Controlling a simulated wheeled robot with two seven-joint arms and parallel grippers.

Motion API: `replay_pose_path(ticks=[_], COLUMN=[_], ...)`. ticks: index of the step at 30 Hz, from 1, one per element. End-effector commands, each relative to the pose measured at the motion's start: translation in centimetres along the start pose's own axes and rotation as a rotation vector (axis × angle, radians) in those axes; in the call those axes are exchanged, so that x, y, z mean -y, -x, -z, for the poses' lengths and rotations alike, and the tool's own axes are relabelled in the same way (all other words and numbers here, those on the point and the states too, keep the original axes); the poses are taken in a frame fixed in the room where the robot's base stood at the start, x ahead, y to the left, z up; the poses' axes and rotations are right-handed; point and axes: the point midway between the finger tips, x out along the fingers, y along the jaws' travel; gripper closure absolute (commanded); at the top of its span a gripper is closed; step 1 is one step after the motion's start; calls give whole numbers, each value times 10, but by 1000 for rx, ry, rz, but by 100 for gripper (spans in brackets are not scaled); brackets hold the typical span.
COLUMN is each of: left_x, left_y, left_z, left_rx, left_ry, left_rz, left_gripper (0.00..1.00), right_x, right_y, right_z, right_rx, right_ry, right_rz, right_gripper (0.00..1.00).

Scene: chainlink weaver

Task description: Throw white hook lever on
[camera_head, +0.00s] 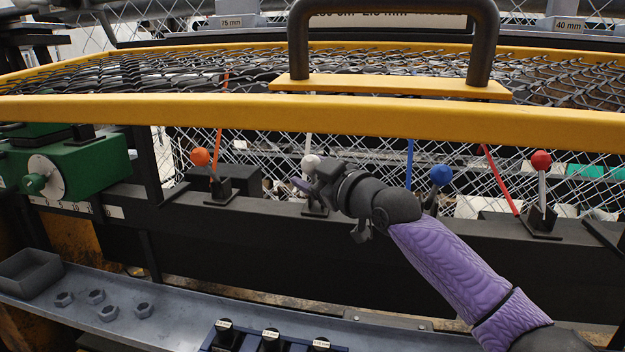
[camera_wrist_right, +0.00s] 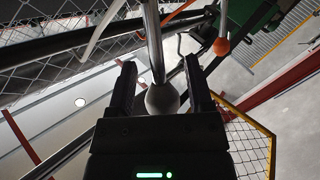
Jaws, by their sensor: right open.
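The white lever (camera_head: 311,163) has a round white knob and stands at the black rail, below the yellow bar of the mesh guard. My right gripper (camera_head: 308,184) is at this lever, and its wrist hides part of the lever's surroundings. In the right wrist view the pale knob (camera_wrist_right: 162,99) and its metal rod lie between the two open fingers of my right gripper (camera_wrist_right: 160,68). Gaps seem to show on both sides of the knob; I cannot tell whether a finger touches it. My left gripper is not in view.
An orange-knobbed lever (camera_head: 201,157) stands left of the white one, blue (camera_head: 440,175) and red (camera_head: 541,160) ones right. The yellow guard bar (camera_head: 400,118) runs above. A grey shelf (camera_head: 170,320) with several nuts lies below. A green unit (camera_head: 90,165) is at left.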

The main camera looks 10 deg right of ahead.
Motion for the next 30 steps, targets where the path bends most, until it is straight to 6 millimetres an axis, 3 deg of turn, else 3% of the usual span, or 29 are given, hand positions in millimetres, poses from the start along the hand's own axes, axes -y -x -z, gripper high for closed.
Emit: replay_pose_path(ticks=[8,15,18,30], left_x=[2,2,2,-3], left_y=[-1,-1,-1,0], left_z=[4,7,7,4], left_rx=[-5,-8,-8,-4], left_ry=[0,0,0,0], left_rz=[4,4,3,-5], left_gripper=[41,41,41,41], right_x=[0,0,0,0], right_y=[-2,-2,-1,-1], right_z=[1,1,1,1], right_rx=[-1,-1,-1,-2], right_ry=[0,0,0,-1], right_rz=[0,0,0,-1], right_gripper=[34,85,100,100])
